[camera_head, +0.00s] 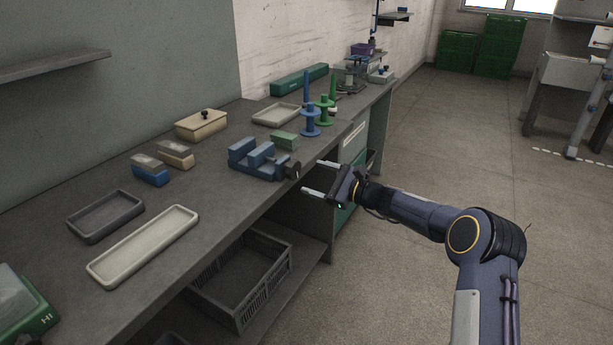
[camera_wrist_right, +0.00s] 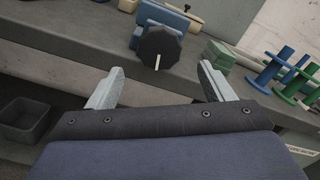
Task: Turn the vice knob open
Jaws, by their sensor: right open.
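A blue vice (camera_head: 258,158) sits on the grey workbench near its front edge. Its dark round knob (camera_head: 293,170) faces out over that edge. In the right wrist view the black faceted knob (camera_wrist_right: 152,50) shows a pale mark pointing down, with part of the blue vice body (camera_wrist_right: 176,18) behind it. My right gripper (camera_head: 312,177) is open and empty, in front of the bench and a little apart from the knob. In the right wrist view its two fingers (camera_wrist_right: 160,82) are spread, with the knob beyond and between them. My left gripper is out of view.
A green block (camera_head: 285,140) lies just behind the vice, and blue and green spools (camera_head: 310,122) stand farther along the bench. Trays (camera_head: 145,245) lie to the left. A dark crate (camera_head: 245,285) sits on the lower shelf. The floor at the right is clear.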

